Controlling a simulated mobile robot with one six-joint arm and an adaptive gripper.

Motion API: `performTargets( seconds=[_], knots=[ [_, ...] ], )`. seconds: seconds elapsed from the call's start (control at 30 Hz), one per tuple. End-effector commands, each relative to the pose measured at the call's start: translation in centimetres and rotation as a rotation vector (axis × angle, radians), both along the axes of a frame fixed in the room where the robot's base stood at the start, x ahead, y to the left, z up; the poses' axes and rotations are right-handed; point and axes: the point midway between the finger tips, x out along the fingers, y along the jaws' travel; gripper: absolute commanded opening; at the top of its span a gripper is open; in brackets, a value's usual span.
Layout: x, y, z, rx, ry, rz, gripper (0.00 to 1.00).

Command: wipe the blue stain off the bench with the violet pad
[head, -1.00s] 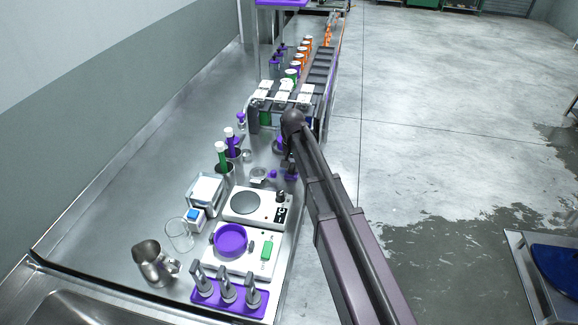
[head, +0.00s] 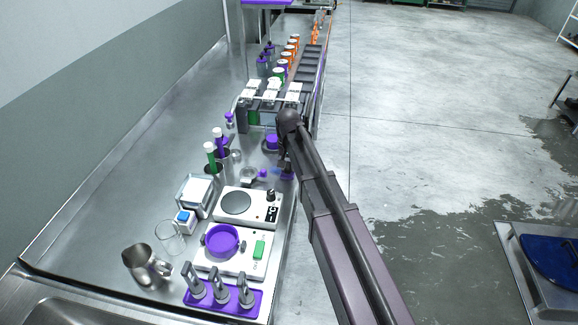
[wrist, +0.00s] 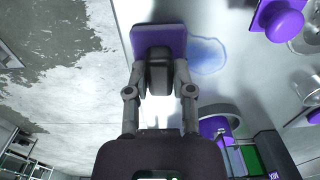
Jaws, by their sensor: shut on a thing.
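The violet pad (wrist: 158,40) is in my gripper (wrist: 160,78), which is shut on the pad's dark grey grip block. The blue stain (wrist: 208,55) is a pale blue patch with a darker rim on the bench, just right of the pad in the wrist view. Part of it may be under the pad; I cannot tell whether the pad touches the bench. In the head view the pad (head: 287,177) shows at the bench's right edge, below my arm, which hides most of the gripper. A small bluish patch of the stain (head: 275,172) shows beside it.
A violet knob-topped piece (wrist: 283,22) and glassware stand right of the stain in the wrist view. The hotplate (head: 238,204) and a rack with white-topped items (head: 271,98) flank the work spot. Open floor (head: 420,130) lies beyond the bench's right edge.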

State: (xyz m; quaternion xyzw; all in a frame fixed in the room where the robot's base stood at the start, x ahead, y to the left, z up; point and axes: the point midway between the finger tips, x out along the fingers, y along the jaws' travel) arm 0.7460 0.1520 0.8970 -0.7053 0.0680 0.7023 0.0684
Motion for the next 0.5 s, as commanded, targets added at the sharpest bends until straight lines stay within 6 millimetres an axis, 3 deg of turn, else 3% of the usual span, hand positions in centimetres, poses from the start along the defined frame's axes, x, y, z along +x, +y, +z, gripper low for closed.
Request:
performTargets(
  seconds=[0.5],
  knots=[
    [0.1, 1.7, 0.0, 0.002, 0.005, 0.003, 0.0]
  ],
)
